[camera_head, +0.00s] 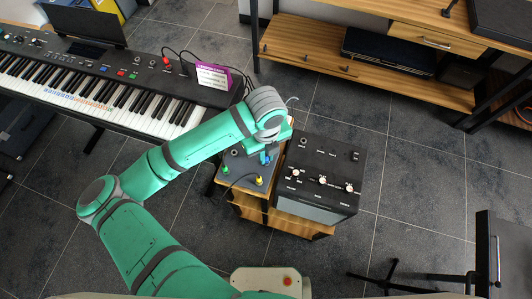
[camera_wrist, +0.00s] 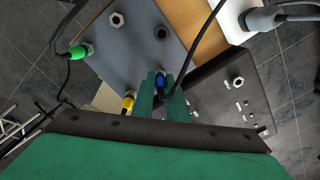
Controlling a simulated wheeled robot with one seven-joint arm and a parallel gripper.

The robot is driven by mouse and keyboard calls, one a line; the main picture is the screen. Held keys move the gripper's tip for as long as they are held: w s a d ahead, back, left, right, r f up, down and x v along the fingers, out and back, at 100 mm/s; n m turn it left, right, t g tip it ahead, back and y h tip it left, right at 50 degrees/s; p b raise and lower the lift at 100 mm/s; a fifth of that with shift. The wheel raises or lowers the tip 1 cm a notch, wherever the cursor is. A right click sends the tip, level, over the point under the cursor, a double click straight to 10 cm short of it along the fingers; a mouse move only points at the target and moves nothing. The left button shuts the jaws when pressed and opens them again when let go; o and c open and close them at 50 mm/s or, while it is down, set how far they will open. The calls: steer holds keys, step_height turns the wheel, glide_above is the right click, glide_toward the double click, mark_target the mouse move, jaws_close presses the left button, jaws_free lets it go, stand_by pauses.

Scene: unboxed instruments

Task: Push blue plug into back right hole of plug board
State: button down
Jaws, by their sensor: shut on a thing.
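The grey plug board (camera_head: 240,163) lies on a small wooden stand. It also fills the upper middle of the wrist view (camera_wrist: 130,50). My gripper (camera_wrist: 164,88) is closed around the blue plug (camera_wrist: 159,82), with one green finger on each side of it. In the head view the blue plug (camera_head: 264,158) is at the board's back right, partly hidden by my gripper (camera_head: 266,150). I cannot tell how deep it sits or whether it is in the hole. The green plug (camera_wrist: 80,52) and yellow plug (camera_wrist: 128,103) stand on the board with black cables.
A silver-ringed socket (camera_wrist: 117,20) and a dark hole (camera_wrist: 161,33) show empty on the board. A black amplifier box (camera_head: 320,170) with knobs stands close on the right. A keyboard (camera_head: 120,80) is at the left. A black cable (camera_wrist: 202,40) passes beside the fingers.

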steer(key=shift+f, duration=0.45)
stand_by(0.3)
steer(key=c, duration=1.7)
jaws_free()
steer(key=shift+o, duration=0.2)
step_height(320, 180, up, 11)
steer(key=shift+f, duration=0.1)
